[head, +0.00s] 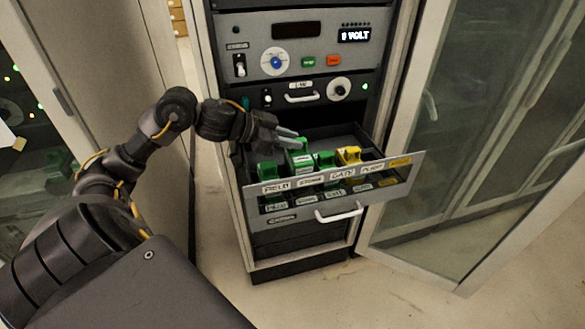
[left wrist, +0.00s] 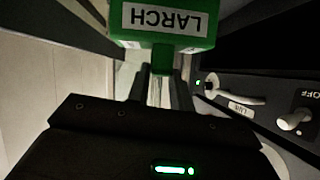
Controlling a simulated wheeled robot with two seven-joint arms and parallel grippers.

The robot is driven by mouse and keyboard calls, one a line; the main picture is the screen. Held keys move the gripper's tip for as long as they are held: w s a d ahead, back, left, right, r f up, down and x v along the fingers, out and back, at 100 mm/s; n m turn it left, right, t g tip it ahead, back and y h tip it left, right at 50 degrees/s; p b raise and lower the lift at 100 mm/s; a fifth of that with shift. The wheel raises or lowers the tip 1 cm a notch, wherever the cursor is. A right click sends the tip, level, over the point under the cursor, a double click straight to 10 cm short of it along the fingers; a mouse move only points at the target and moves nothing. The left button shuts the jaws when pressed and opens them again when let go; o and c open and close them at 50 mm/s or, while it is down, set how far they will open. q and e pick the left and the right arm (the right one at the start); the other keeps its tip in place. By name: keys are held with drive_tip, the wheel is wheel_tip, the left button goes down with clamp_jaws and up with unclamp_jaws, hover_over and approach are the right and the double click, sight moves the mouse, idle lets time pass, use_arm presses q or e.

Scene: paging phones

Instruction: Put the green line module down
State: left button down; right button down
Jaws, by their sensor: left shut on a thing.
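My left gripper (head: 286,138) is over the open drawer and shut on a green line module (head: 299,158). In the left wrist view this green module (left wrist: 163,30) has a white label reading LARCH, upside down there, and the gripper fingers (left wrist: 163,85) close on its narrow green part. Two other green modules, one at the left (head: 266,171) and one at the middle right (head: 325,160), and a yellow module (head: 348,155) stand in the drawer (head: 335,184). I cannot tell whether the held module touches the drawer floor. My right gripper is not in view.
The drawer front has labels and a white handle (head: 338,212). Above it is a rack panel with a knob (head: 340,89) and a handle (head: 300,97), then a panel with a lit display (head: 355,35). An open glass door (head: 470,130) stands at the right.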

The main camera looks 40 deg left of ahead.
sight(289, 158)
use_arm(q)
wheel_tip(289, 158, down, 2)
drive_tip(key=shift+w+a+f, duration=0.1)
drive_tip(key=shift+f, duration=1.95)
drive_tip(key=shift+f, duration=0.15)
drive_tip(key=c, duration=1.2)
unclamp_jaws()
drive_tip(key=shift+c, duration=0.2)
